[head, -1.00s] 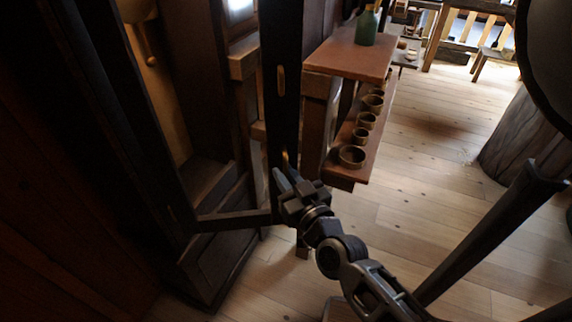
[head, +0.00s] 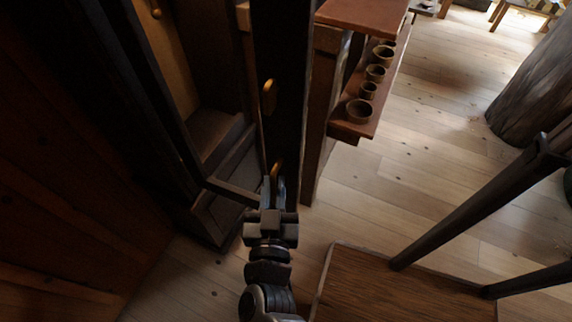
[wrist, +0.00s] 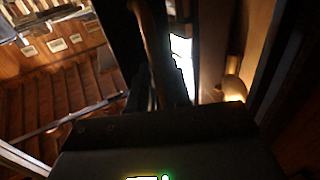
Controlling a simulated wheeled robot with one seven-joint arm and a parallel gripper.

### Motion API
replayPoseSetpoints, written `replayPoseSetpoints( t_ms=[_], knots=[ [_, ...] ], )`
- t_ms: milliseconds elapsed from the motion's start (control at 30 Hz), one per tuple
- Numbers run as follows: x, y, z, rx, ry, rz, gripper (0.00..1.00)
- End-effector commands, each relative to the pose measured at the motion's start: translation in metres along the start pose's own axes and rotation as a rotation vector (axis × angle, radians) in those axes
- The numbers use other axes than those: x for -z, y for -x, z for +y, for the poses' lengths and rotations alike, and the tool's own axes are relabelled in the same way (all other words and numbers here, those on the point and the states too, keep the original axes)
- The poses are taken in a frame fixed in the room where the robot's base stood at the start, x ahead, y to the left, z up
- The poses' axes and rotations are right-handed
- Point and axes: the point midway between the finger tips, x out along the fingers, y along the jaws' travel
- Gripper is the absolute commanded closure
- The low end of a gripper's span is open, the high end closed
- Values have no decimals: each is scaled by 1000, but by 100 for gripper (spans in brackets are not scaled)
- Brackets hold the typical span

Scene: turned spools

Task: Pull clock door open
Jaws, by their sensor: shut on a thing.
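The tall dark clock case (head: 185,190) stands at the left in the head view, its inside showing. The clock door (head: 285,70) stands open, swung out from the case, with its dark edge upright. A brass fitting (head: 268,97) sits higher on the door. My gripper (head: 275,185) is at the door's lower part, shut on the brass handle (head: 277,168), which the fingers partly hide. In the wrist view the handle (wrist: 150,40) runs as a brown bar down between my dark fingers (wrist: 162,95).
A reddish shelf unit (head: 360,20) with several small bowls (head: 360,110) stands just right of the door. A brown wooden top (head: 400,290) is at the bottom right. A large log-like post (head: 535,95) stands at far right. Plank floor is clear between them.

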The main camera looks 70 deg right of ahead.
Motion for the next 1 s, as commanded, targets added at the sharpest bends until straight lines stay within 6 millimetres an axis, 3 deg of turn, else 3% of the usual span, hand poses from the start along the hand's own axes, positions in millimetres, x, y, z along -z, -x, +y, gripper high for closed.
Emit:
replayPoseSetpoints(
  t_ms=[300,767,800,900,1000],
  knots=[
    [0,24,-19,20,0,-1,100],
    [0,26,-22,24,-1,-2,100],
    [0,26,-22,24,0,-1,79],
    [0,26,-21,21,0,-1,70],
    [0,26,-20,19,0,-1,70]
  ],
)
